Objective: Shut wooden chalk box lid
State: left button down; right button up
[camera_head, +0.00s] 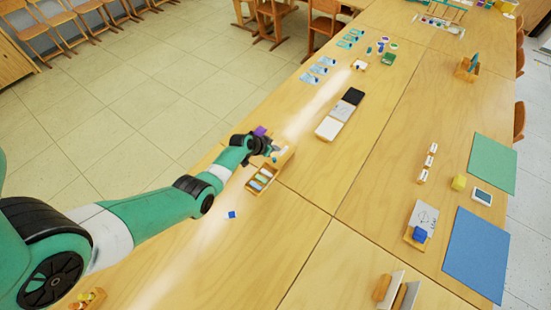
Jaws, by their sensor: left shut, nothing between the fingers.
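The wooden chalk box (251,190) sits near the left edge of the table, with coloured chalk pieces (262,178) showing in its open compartment. Its wooden lid (285,158) stands raised at the far side of the box. My left arm reaches in from the left, and its gripper (275,149) is shut and empty beside the lid's upper left part. The gripper overlaps the lid in the picture; I cannot tell whether they touch. My right gripper is not in view.
Black, grey and white trays (340,114) lie farther back. Blue (476,254) and green mats (492,163) lie at right. The table right of the box is clear.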

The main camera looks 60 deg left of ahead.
aim_at(277, 159)
pick_arm(q)
jog(key=b+x, duration=0.6)
jog(key=x, duration=0.1)
jog(key=shift+s+d+f, duration=0.1)
jog(key=shift+s+f, duration=0.1)
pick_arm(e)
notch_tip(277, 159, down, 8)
pick_arm(q)
jog(key=shift+s+d+r+p, duration=0.1)
jog(key=shift+s+r+p, duration=0.15)
jog(key=shift+r+p, duration=0.55)
jog(key=shift+s+d+f+p, duration=0.15)
jog(key=shift+s+d+p, duration=0.05)
jog(key=shift+s+p, duration=0.4)
jog(key=shift+s+d+f+p, duration=0.2)
jog(key=shift+s+d+p, duration=0.05)
jog(key=shift+s+p, duration=0.3)
jog(key=shift+s, duration=0.25)
jog(key=shift+s+d+f, duration=0.1)
jog(key=shift+s+f, duration=0.05)
jog(key=shift+f, duration=0.1)
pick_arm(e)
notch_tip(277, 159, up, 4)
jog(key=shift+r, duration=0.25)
pick_arm(q)
jog(key=shift+d, duration=0.1)
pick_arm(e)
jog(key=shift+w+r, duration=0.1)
